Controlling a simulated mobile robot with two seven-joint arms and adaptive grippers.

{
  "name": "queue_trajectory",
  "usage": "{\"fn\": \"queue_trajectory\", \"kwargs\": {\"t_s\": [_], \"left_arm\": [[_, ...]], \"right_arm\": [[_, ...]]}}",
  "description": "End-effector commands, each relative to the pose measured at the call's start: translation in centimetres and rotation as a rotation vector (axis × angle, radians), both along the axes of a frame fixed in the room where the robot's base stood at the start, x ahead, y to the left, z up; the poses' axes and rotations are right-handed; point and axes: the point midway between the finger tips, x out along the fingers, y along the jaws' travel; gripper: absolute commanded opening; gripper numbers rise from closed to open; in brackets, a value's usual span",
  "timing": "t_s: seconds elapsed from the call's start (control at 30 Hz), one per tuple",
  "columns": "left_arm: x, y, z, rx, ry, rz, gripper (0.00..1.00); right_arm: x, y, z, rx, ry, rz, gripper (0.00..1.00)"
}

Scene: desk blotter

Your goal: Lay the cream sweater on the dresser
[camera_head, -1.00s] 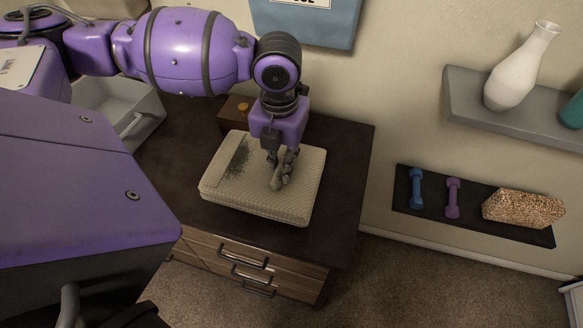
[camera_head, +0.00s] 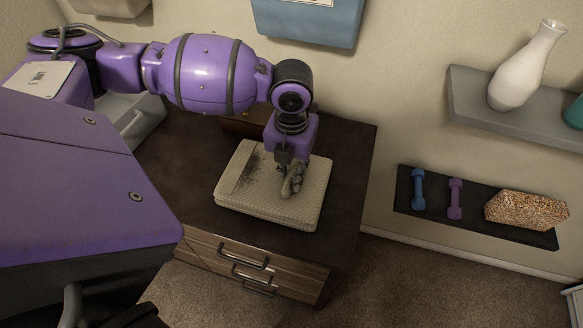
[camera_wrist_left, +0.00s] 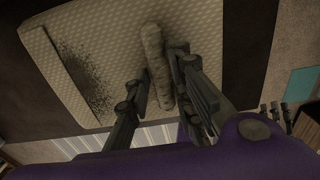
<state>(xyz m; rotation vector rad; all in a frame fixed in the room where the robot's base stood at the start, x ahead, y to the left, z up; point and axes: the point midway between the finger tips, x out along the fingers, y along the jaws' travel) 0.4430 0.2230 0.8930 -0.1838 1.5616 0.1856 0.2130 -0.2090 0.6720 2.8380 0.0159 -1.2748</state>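The cream sweater (camera_head: 255,203) is a folded, knit-textured block with a dark speckled patch. It is over the top of the dark wooden dresser (camera_head: 348,160); I cannot tell whether it touches the top or is just above it. My left gripper (camera_head: 291,188) points down at the sweater's right half. In the left wrist view, its fingers stand on both sides of a raised ridge of the sweater (camera_wrist_left: 110,50) and close on it. The fingers and ridge hide a small part of the sweater. My right gripper is not in view.
A small brown wooden box (camera_head: 236,127) sits at the dresser's back, partly behind my arm. A pale grey bin (camera_head: 143,115) is at the left. Wall shelves at the right hold a white vase (camera_head: 522,70), dumbbells (camera_head: 417,190) and a speckled block (camera_head: 525,210). Dresser top is bare at right.

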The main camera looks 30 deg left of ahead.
Motion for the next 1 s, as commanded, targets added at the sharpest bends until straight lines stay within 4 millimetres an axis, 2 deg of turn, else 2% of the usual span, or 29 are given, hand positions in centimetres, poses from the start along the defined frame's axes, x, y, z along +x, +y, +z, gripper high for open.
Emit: {"fn": "queue_trajectory", "kwargs": {"t_s": [0.1,0.37,0.47,0.57,0.8,1.0], "left_arm": [[0.0,0.0,0.0,0.000,0.000,0.000,0.36],[0.0,0.0,0.1,0.000,0.000,0.000,0.36],[0.0,0.0,0.7,0.000,-0.001,0.000,0.36],[0.2,0.0,2.1,0.000,-0.004,0.000,0.36],[0.2,0.0,7.4,-0.001,-0.006,-0.001,0.36],[0.1,0.0,10.8,0.000,-0.002,0.000,0.36]], "right_arm": [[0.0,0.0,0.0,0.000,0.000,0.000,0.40],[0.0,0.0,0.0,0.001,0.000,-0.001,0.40],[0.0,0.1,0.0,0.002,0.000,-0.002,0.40],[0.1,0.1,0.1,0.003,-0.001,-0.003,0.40],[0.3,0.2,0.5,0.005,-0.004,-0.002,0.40],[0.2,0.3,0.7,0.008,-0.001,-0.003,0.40]]}}
